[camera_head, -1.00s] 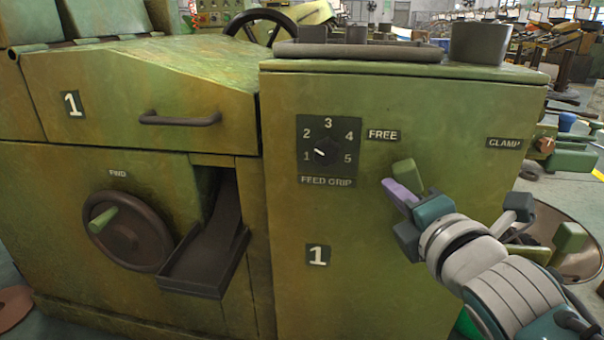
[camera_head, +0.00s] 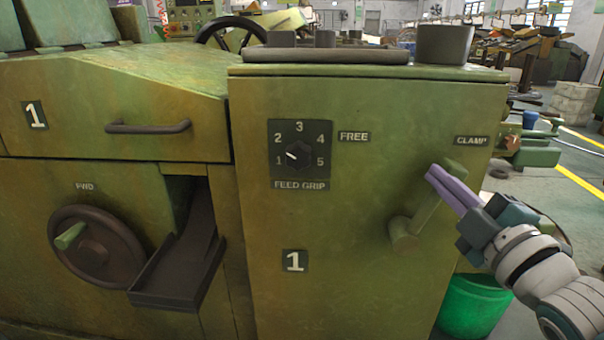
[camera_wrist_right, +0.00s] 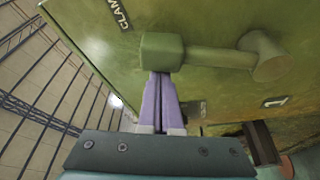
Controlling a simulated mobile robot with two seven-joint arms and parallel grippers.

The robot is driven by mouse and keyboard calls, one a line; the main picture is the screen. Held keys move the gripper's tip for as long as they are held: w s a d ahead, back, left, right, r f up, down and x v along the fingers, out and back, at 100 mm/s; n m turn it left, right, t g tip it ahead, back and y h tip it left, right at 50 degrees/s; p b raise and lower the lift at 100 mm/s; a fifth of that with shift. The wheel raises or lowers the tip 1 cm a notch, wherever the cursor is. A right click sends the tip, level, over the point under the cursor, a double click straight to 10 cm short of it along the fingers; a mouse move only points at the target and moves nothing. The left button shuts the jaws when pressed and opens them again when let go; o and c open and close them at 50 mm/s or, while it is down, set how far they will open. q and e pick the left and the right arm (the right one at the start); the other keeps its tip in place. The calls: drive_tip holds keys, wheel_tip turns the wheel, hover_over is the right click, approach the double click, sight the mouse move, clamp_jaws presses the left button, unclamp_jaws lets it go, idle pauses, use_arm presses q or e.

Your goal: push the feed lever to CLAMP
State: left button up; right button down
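The feed lever (camera_head: 424,207) is on the front of the green machine cabinet. It leans up and right from its round pivot, with its block-shaped knob (camera_head: 456,167) just below the CLAMP label (camera_head: 471,141). The FREE label (camera_head: 354,136) is up and left of the lever. My right gripper (camera_head: 432,173) has its purple fingers close together, at the left side of the knob. In the right wrist view the fingertips (camera_wrist_right: 160,76) meet the knob (camera_wrist_right: 161,51), with nothing seen between them. Whether they touch it is hard to tell. My left gripper is not in view.
A FEED GRIP dial (camera_head: 299,155) is left of the lever, pointing near 1. A dark chute (camera_head: 180,270) and handwheel (camera_head: 96,251) stick out at the left. A green bucket (camera_head: 474,305) stands below my right arm. Open floor lies to the right.

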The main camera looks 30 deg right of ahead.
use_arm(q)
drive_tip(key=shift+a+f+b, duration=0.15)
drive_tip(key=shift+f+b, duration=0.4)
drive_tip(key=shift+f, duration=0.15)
use_arm(e)
drive_tip(key=shift+s+d+f+m+h, duration=0.2)
drive_tip(key=shift+s+d+m, duration=0.1)
drive_tip(key=shift+d+m, duration=0.25)
drive_tip(key=shift+s+d+f+m+h, duration=0.2)
drive_tip(key=shift+s+d+m, duration=0.1)
drive_tip(key=shift+d+m, duration=0.25)
drive_tip(key=shift+f, duration=0.1)
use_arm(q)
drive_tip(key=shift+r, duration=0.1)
use_arm(e)
drive_tip(key=shift+a, duration=0.1)
